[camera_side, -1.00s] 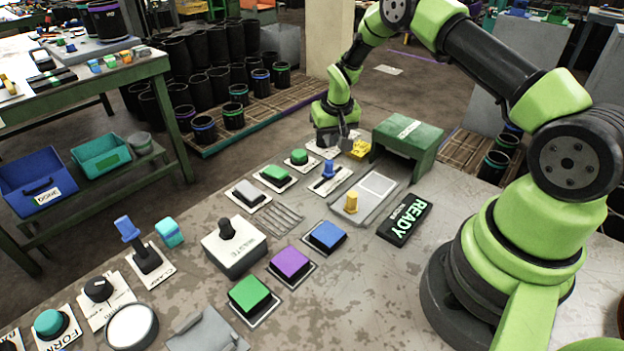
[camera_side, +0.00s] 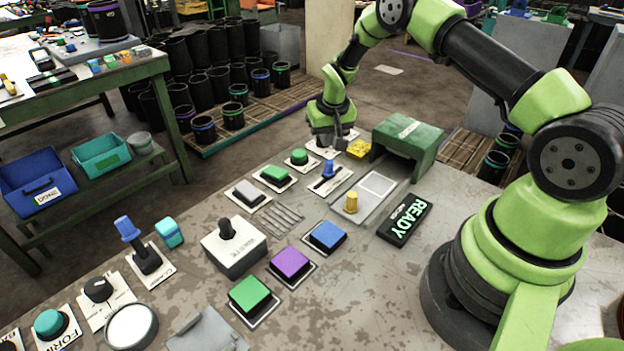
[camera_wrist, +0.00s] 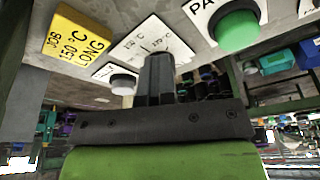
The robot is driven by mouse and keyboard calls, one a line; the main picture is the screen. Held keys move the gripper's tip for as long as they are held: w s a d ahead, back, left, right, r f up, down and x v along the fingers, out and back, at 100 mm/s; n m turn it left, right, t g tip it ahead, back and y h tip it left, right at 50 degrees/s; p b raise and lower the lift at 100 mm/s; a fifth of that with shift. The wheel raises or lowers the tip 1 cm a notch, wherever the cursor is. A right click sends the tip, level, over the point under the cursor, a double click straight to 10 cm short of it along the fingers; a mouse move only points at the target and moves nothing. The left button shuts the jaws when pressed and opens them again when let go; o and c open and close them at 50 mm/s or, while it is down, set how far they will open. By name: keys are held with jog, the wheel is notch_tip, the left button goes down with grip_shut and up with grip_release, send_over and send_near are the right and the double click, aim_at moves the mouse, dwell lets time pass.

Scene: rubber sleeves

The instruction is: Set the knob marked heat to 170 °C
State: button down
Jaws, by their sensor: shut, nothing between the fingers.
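A white plate (camera_wrist: 135,45) with printed °C marks lies just beyond my fingertips in the wrist view. One mark on its right seems to read 170 °C, but the print is small. I cannot make out the heat knob; my fingers cover part of the plate. My gripper (camera_wrist: 158,62) is shut and empty, its fingertips over the plate's lower right part; I cannot tell whether they touch anything. In the side view my gripper (camera_side: 328,142) is low at the far end of the table, over a white plate (camera_side: 317,149) partly hidden by it.
A yellow card (camera_wrist: 75,40) reading "JOB 150 °C LONG" is left of the plate. A green housing (camera_side: 408,140) stands right of my gripper. A blue-knobbed slider (camera_side: 328,170) is nearer.

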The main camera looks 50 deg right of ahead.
jog(key=shift+s+a+f, duration=0.2)
jog(key=shift+a+f, duration=0.15)
jog(key=shift+f, duration=0.15)
jog(key=shift+s+a, duration=0.25)
jog(key=shift+s, duration=0.05)
jog(key=shift+w+d+r, duration=0.1)
jog(key=shift+r, duration=3)
